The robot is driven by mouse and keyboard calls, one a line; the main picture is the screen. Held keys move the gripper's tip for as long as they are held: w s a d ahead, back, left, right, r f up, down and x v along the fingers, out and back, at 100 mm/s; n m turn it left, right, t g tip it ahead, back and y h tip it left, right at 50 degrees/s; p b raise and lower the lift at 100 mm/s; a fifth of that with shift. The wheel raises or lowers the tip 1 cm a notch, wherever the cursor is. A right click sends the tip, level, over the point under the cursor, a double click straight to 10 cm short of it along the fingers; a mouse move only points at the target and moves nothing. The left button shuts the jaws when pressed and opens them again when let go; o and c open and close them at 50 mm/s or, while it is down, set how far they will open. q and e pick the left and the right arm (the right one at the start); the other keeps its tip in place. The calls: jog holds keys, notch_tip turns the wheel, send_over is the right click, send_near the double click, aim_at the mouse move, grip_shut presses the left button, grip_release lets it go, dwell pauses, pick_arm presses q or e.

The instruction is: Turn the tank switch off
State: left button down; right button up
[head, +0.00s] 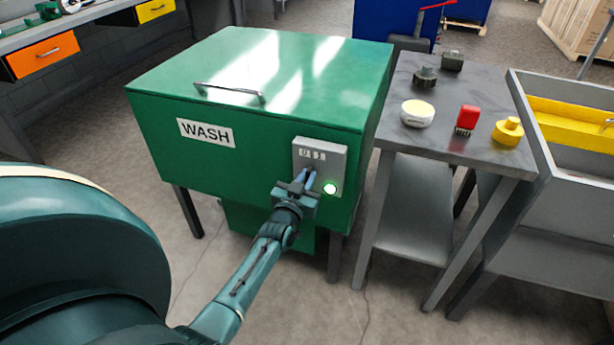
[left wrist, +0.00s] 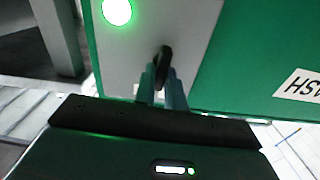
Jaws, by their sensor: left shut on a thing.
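The green wash tank (head: 260,100) stands ahead with a WASH label (head: 206,133) on its front. A grey switch panel (head: 333,159) is on the right of that front, with a lit green lamp (head: 330,188) low on it. My left gripper (head: 310,174) is at the panel. In the left wrist view its fingers (left wrist: 163,82) are shut on the dark switch knob (left wrist: 164,62), whose end sticks up between them. The lamp also glows in the left wrist view (left wrist: 117,11). In the head view the gripper mostly hides the knob. My right gripper is not in view.
A grey side table (head: 440,140) stands right of the tank, holding a white round thing (head: 417,113), a red brush-like thing (head: 467,119), a yellow knobbed thing (head: 508,131) and dark parts. A grey sink (head: 565,200) is further right. A drawer bench (head: 45,55) is back left.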

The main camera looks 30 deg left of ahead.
pick_arm(q)
jog(key=shift+r+n, duration=0.1)
jog(key=shift+n, duration=0.4)
jog(key=n, duration=0.2)
jog(key=shift+a+n, duration=0.1)
jog(key=shift+n, duration=0.2)
jog(key=shift+a+n+p, duration=0.1)
jog(key=shift+n+p, duration=0.2)
jog(key=shift+n, duration=1.2)
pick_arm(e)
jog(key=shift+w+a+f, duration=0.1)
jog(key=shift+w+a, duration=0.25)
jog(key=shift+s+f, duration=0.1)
pick_arm(q)
jog(key=c, duration=1.5)
grip_release()
jog(key=shift+o, duration=0.2)
